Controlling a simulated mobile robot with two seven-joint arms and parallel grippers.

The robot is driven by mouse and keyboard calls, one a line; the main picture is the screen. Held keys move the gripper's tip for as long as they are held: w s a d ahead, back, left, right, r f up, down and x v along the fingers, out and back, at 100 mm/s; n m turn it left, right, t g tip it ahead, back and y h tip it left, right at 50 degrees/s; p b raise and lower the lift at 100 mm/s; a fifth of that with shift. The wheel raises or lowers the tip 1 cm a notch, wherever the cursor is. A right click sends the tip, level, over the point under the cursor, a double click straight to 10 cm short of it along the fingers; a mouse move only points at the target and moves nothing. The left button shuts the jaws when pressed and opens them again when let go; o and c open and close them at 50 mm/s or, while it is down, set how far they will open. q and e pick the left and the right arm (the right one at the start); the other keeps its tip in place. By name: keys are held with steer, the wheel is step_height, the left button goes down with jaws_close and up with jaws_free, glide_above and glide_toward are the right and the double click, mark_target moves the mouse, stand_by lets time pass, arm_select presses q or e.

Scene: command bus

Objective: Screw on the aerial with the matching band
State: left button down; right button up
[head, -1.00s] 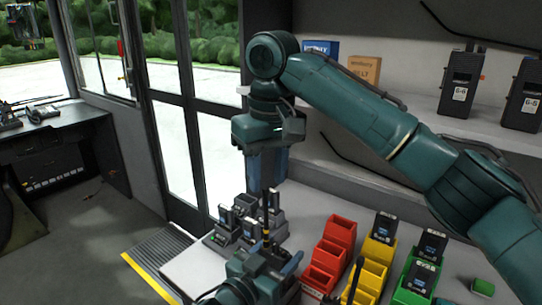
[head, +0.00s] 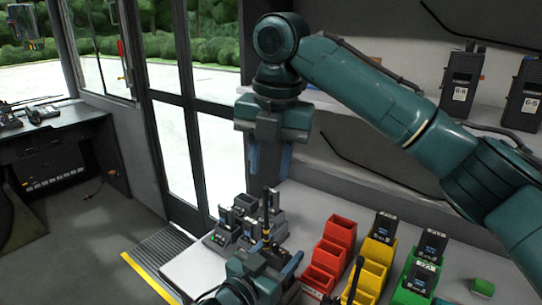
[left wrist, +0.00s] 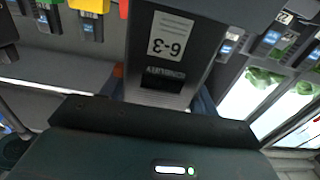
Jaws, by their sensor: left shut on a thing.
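My left gripper (head: 262,272) is low in the head view and shut on a dark handheld radio. In the left wrist view the radio (left wrist: 195,30) fills the top middle, its label reading G-3 upside down. A thin black aerial (head: 266,204) with a yellow band near its foot stands upright just above my left gripper. It appears to be on the held radio, but its foot is too small to see clearly. My right gripper (head: 269,160) hangs above the aerial, its blue fingers apart with nothing between them.
Radios in grey chargers (head: 226,232) stand behind the left gripper. Red bins (head: 340,232), yellow bins (head: 372,270) and green bins (head: 405,292) are to the right; some hold radios. Two radios labelled G-6 (head: 461,85) stand on the shelf.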

mark_target(265, 212)
arm_select(q)
steer(key=shift+s+d+f, duration=0.15)
arm_select(e)
steer(key=n, duration=0.7)
steer(key=r+n, duration=0.1)
steer(key=n, duration=0.3)
steer(key=shift+s+d, duration=0.1)
steer(key=shift+s, duration=0.05)
steer(key=shift+f, duration=0.15)
steer(key=f, duration=0.4)
steer(key=w+f, duration=0.1)
steer(key=f, duration=0.2)
steer(key=a+f, duration=0.1)
steer(key=f, duration=0.3)
steer(key=shift+w+a+f, duration=0.1)
steer(key=shift+w+f, duration=0.1)
steer(key=shift+f, duration=0.15)
steer(key=shift+c, duration=0.5)
jaws_close()
